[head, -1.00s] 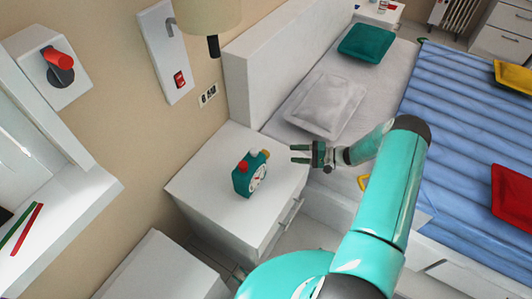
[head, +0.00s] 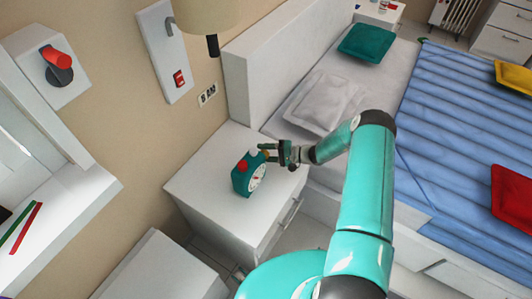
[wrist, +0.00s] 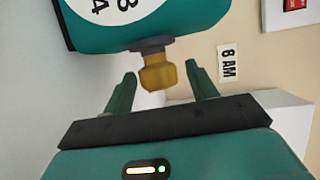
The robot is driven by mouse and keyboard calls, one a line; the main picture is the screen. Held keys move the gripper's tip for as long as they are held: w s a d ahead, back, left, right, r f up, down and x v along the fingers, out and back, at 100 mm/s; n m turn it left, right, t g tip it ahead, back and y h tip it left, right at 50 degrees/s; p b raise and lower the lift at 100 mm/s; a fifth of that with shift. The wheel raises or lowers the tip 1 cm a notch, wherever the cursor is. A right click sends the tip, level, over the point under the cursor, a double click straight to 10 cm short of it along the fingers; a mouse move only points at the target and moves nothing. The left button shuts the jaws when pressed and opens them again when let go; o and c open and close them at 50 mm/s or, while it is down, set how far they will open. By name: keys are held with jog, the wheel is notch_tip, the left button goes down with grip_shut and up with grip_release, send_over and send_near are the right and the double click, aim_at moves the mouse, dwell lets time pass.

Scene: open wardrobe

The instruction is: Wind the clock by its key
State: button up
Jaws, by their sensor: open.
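The teal clock (head: 243,176) stands on the white nightstand, with a red knob and a pale knob on top and a white dial facing the front right. In the wrist view the clock body (wrist: 150,22) fills the top. Its brass key (wrist: 157,72) sticks out of a dark collar on the clock's side. My gripper (head: 268,151) is at the clock's right side in the head view. In the wrist view my gripper (wrist: 160,84) is open, with one finger on each side of the key and a visible gap to both. The key is mostly hidden in the head view.
The nightstand (head: 205,185) top is otherwise clear. A bed with a grey pillow (head: 322,100) lies to the right. A lamp (head: 208,15) hangs above, near a wall panel. An "8 AM" label (wrist: 228,63) is on the wall behind.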

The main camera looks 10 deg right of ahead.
jog(key=c, duration=1)
jog(key=shift+r+h, duration=0.1)
jog(key=shift+h, duration=0.2)
jog(key=m+g+h, duration=0.1)
jog(key=g+h, duration=0.1)
jog(key=h, duration=0.1)
jog(key=shift+w+r, duration=0.1)
jog(key=m+g+h, duration=0.1)
jog(key=g+h, duration=0.2)
jog(key=shift+a+h, duration=0.1)
jog(key=shift+h, duration=0.3)
jog(key=m+g+h, duration=0.1)
jog(key=g+h, duration=0.1)
jog(key=shift+h, duration=0.3)
jog(key=g+h, duration=0.2)
jog(key=shift+m+g, duration=0.3)
jog(key=shift+m, duration=0.1)
jog(key=g+h, duration=0.2)
jog(key=shift+f+m+g+h, duration=0.2)
jog(key=shift+m+g+h, duration=0.1)
jog(key=shift+m+h, duration=0.1)
jog(key=shift+m+g+h, duration=0.3)
jog(key=shift+g+h, duration=0.5)
jog(key=shift+g, duration=0.2)
